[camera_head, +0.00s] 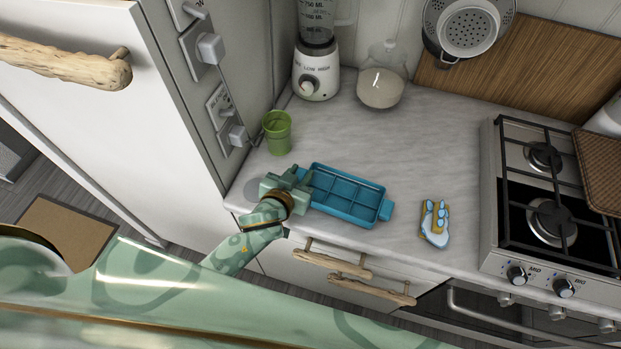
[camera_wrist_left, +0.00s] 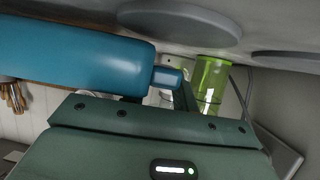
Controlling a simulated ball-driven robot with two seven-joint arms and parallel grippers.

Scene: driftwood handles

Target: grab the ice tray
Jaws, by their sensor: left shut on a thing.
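The ice tray (camera_head: 347,197) is blue and rectangular with several compartments, on the marble counter in the head view. A small tab sticks out at each end. My left gripper (camera_head: 299,180) is at the tray's left end, shut on the tab there. In the left wrist view the tray (camera_wrist_left: 75,62) fills the upper left and its tab (camera_wrist_left: 167,77) reaches the gripper (camera_wrist_left: 175,92); part of the fingers is hidden. I cannot tell whether the tray is lifted off the counter. My right gripper is not in view.
A green cup (camera_head: 277,133) stands just behind the gripper. A blender (camera_head: 317,75) and a pale bowl (camera_head: 380,88) are at the back. A sponge (camera_head: 435,222) lies right of the tray, before the gas stove (camera_head: 548,190). The counter's middle (camera_head: 420,140) is clear.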

